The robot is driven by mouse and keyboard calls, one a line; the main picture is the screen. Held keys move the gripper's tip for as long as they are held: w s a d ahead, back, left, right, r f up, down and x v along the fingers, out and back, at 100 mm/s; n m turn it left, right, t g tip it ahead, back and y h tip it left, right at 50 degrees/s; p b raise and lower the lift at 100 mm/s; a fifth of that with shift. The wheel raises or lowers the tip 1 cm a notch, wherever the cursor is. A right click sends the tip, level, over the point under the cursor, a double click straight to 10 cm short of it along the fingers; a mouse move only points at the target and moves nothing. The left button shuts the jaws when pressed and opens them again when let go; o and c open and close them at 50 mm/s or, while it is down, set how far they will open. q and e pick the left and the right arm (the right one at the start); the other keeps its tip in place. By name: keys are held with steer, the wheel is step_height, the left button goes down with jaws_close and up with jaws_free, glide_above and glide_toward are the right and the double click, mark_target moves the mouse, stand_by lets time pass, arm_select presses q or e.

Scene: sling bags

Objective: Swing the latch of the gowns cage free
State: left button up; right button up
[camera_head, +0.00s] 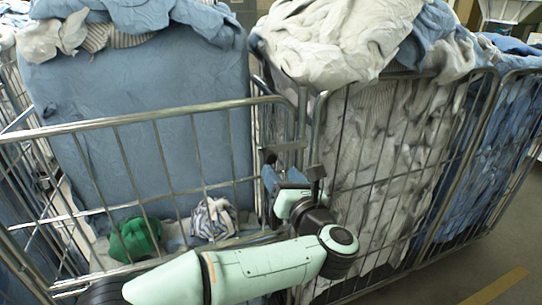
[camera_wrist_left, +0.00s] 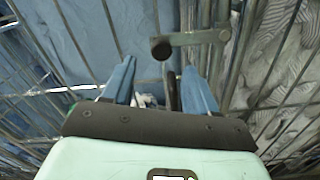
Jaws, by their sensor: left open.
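The latch (camera_head: 288,146) is a short grey metal bar at the corner post of the front-left wire cage (camera_head: 150,116), where it meets the neighbouring cage. In the left wrist view the latch (camera_wrist_left: 198,38) runs sideways, with a round dark end and a dark piece hanging down near the fingers. My left gripper (camera_head: 285,176) is just below the latch in the head view. In the left wrist view its two blue fingers (camera_wrist_left: 158,72) are apart, with the hanging piece between or just beyond them; contact cannot be told. My right gripper is not in view.
The left cage holds a large blue fabric mass (camera_head: 180,75), a green bundle (camera_head: 134,238) and a striped bundle (camera_head: 213,218). A cage of whitish cloth (camera_head: 375,150) stands close on the right, with a blue-filled cage (camera_head: 495,150) beyond. Bare floor (camera_head: 480,272) shows at lower right.

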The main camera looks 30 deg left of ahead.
mark_target(272, 160)
arm_select(q)
steer(key=p+x, duration=0.2)
steer(key=x, duration=0.5)
steer(key=shift+w+a, duration=0.15)
steer(key=shift+w, duration=0.15)
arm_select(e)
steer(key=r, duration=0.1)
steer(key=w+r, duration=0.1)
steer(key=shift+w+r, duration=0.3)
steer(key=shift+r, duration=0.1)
arm_select(q)
jaws_close()
